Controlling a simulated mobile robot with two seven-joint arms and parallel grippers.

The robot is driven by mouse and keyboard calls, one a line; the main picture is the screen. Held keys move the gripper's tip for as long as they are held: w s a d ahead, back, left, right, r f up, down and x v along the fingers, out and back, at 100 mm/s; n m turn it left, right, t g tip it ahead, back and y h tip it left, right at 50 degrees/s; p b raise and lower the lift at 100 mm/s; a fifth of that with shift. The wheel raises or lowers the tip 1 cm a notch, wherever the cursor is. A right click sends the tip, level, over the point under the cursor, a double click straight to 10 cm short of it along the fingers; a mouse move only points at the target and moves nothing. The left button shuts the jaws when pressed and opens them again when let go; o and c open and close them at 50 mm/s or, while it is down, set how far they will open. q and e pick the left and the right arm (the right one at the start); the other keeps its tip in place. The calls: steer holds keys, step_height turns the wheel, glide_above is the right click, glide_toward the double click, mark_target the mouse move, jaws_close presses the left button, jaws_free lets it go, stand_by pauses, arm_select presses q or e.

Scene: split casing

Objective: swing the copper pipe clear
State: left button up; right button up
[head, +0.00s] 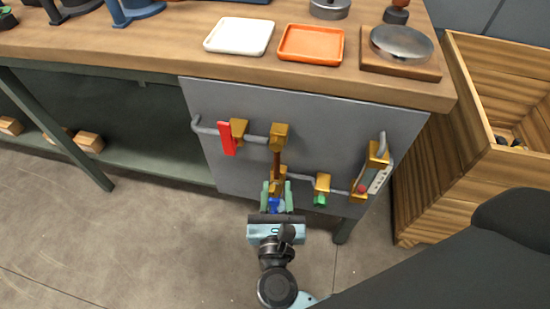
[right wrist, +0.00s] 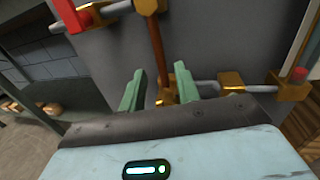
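The copper pipe (head: 276,163) is a short brown rod running down the grey panel (head: 330,120) from an upper brass fitting (head: 279,136). It looks close to upright in the head view and also shows in the right wrist view (right wrist: 156,48). My right gripper (head: 277,190) is in front of the pipe's lower end. Its two green fingers stand apart in the right wrist view (right wrist: 159,86), with the pipe's lower end and a brass piece seen between them. I cannot tell whether the fingers touch the pipe. My left gripper is out of view.
A red lever (head: 227,138) sits left on the upper grey pipe. A green-knobbed valve (head: 321,190) and a gauge fitting (head: 377,165) are to the right. The wooden table (head: 150,50) overhangs the panel. A wooden crate (head: 440,180) stands at right. Floor at left is clear.

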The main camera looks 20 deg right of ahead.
mark_target(277, 167)
steer(key=shift+m, duration=0.3)
steer(key=shift+x, duration=3.95)
steer(key=shift+c, duration=0.4)
jaws_close()
